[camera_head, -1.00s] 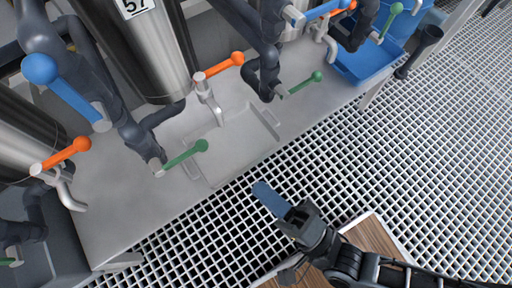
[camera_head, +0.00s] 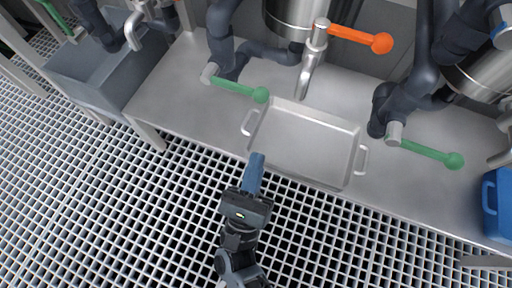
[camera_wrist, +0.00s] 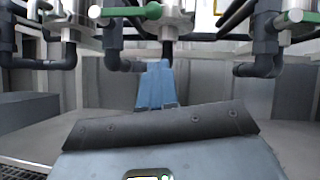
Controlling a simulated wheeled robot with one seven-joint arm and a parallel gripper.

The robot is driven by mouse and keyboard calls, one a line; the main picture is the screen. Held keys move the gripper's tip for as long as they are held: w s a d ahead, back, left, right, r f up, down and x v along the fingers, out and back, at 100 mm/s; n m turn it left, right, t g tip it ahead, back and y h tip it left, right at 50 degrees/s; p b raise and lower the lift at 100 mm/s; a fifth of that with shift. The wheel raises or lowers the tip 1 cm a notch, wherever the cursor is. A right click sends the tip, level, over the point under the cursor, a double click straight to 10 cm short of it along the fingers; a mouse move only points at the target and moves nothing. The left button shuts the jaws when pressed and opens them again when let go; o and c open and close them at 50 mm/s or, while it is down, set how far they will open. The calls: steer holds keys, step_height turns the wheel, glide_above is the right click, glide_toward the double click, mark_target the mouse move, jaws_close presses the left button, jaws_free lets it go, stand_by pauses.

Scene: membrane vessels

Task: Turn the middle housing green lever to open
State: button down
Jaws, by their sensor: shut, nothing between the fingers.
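Several green levers show. I take the one left of the tray as the middle housing's green lever (camera_head: 237,89). It reaches right from its pivot on a dark pipe and ends in a green ball. In the wrist view a green lever (camera_wrist: 133,12), probably the same one, lies across the top left of centre. The middle housing (camera_head: 292,18) is a steel cylinder, cut off by the top edge. My gripper (camera_head: 257,158) has blue fingers, shut and empty. It is at the bench's front edge in the picture, below the ball and apart from it. Its fingers also show in the wrist view (camera_wrist: 155,82).
A steel tray (camera_head: 352,170) lies on the bench right of my gripper. An orange lever (camera_head: 352,35) is above it. Another green lever (camera_head: 425,151) is at right, near a blue bin (camera_head: 493,205). Dark pipes (camera_head: 222,35) stand behind. Grated floor is open in front.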

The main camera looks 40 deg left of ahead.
steer(key=w+a+r, duration=0.2)
steer(key=w+r, duration=0.3)
steer(key=r, duration=0.2)
steer(key=shift+a, duration=0.4)
steer(key=shift+w+r, duration=0.15)
steer(key=a+r+n+g+y+p, duration=0.2)
steer(key=r+n+g+p, duration=0.3)
steer(key=n+p, duration=0.5)
steer(key=s+a+r+n+g+y+p, duration=0.1)
steer(key=a+r+n+g+p, duration=0.3)
steer(key=r+n+p, duration=0.5)
steer(key=shift+s+a+r+n+g+y+p, duration=0.35)
steer(key=shift+n+g+p, duration=0.85)
steer(key=shift+p, duration=3.75)
steer(key=shift+s+a+y+p, duration=0.1)
steer(key=shift+a+y+p, duration=0.15)
steer(key=shift+p, duration=0.3)
